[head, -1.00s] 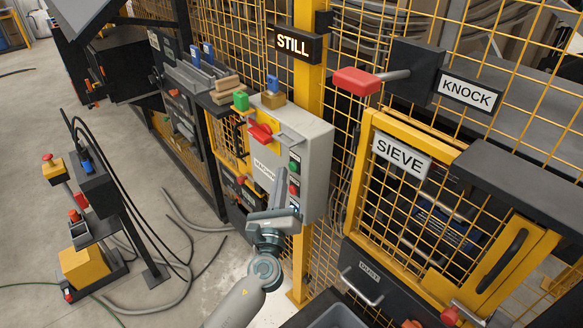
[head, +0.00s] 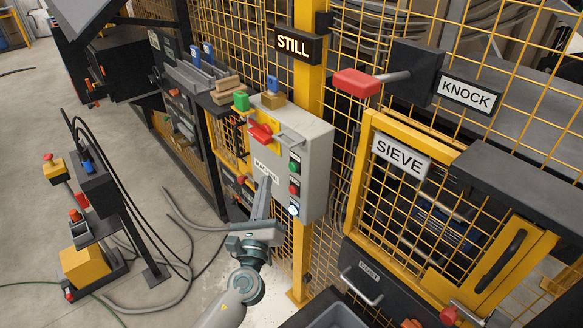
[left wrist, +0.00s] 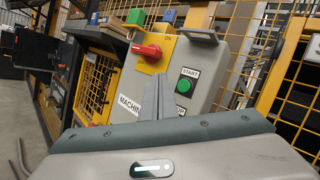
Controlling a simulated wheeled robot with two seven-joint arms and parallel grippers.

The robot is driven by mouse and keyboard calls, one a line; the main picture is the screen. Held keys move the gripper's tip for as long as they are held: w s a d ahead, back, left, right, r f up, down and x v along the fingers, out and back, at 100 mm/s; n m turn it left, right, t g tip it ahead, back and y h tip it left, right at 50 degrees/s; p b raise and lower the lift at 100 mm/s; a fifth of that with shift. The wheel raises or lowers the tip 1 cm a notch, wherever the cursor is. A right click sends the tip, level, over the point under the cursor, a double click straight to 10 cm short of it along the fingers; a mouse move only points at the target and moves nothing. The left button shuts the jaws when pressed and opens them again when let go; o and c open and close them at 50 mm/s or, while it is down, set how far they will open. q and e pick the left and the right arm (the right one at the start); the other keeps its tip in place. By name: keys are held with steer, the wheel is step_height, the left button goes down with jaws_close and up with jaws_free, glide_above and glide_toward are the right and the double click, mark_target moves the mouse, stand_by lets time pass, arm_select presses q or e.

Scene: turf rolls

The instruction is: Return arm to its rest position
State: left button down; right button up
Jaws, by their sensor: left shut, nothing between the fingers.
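My left gripper (head: 264,195) is shut and empty, in front of the lower left part of the grey control box (head: 312,150). In the left wrist view its closed fingers (left wrist: 158,98) point up at the box's face and cover part of the "MACHINE" label (left wrist: 130,104). A gap between fingertips and box is hard to judge. The box carries a red rotary handle (head: 261,132) on a yellow plate, a green START button (left wrist: 184,86), a red button (head: 294,188) and a lit whitish-blue button (head: 293,210). My right gripper is out of view.
A yellow post with a "STILL" sign (head: 298,43) rises behind the box. The "SIEVE" door (head: 402,155) and the red-ended "KNOCK" lever (head: 357,82) are at the right. A pedestal with a cable (head: 95,185) stands at the left.

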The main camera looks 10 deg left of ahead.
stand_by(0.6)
arm_select(q)
steer(key=s+a+f+n+g, duration=0.1)
steer(key=s+f+n+g, duration=0.15)
steer(key=f, duration=0.95)
steer(key=s+a+f+n+g+b, duration=0.1)
steer(key=s+f+n+g, duration=0.15)
steer(key=f, duration=0.95)
steer(key=s+a+f+n+g, duration=0.1)
steer(key=f+n+g, duration=0.2)
steer(key=f, duration=1)
steer(key=s+a+f+n+g+h+b, duration=0.15)
steer(key=s+f+n+g, duration=0.4)
steer(key=s+f, duration=0.95)
steer(key=s+f+n+g, duration=0.2)
steer(key=s+f+n, duration=0.2)
steer(key=s, duration=0.8)
steer(key=s+a+f+n+g, duration=0.1)
steer(key=s+f+n+g, duration=0.1)
steer(key=s+f+n, duration=0.3)
steer(key=s+f+n+g, duration=0.3)
steer(key=s+f, duration=0.8)
steer(key=s, duration=0.8)
steer(key=shift+s+a+f+n+b, duration=0.2)
steer(key=shift+a+n+b, duration=0.2)
steer(key=shift+n, duration=0.35)
steer(key=shift+w+a, duration=0.1)
